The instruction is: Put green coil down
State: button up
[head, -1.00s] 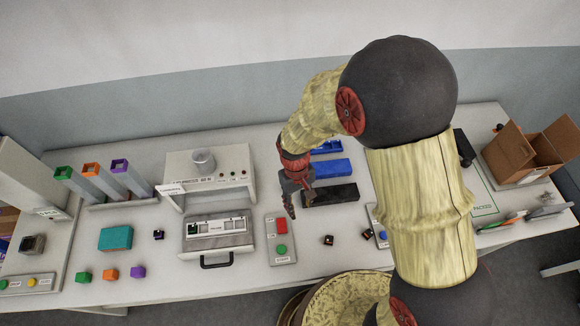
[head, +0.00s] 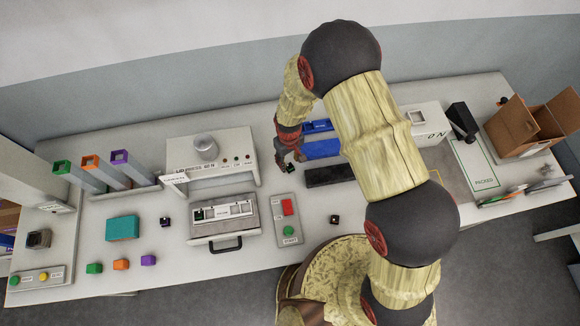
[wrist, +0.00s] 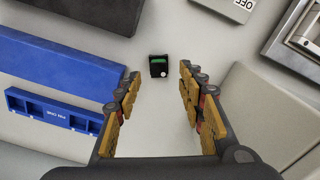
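The green coil (wrist: 158,68), a small black block with a green top, rests on the light table surface. In the head view the small dark block (head: 291,169) sits just below my gripper (head: 289,156), between the press machine and the black bin. In the wrist view my gripper (wrist: 160,76) is open, with one finger on either side of the coil. Gaps show between the coil and both fingers. The coil appears at or just beyond the fingertips; its exact depth is hard to tell.
A blue bin (head: 322,149) and a black bin (head: 330,175) lie right of the coil. The press machine (head: 213,160) and its drawer (head: 222,219) stand left. A red-green button panel (head: 288,219) and another small dark block (head: 334,219) are nearer. Bare table surrounds the coil.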

aim_at(289, 164)
jog(key=shift+w+f, duration=0.15)
jog(key=shift+f, duration=0.5)
jog(key=shift+w+f, duration=0.15)
jog(key=shift+f, duration=1)
jog(key=shift+c, duration=0.6)
grip_shut()
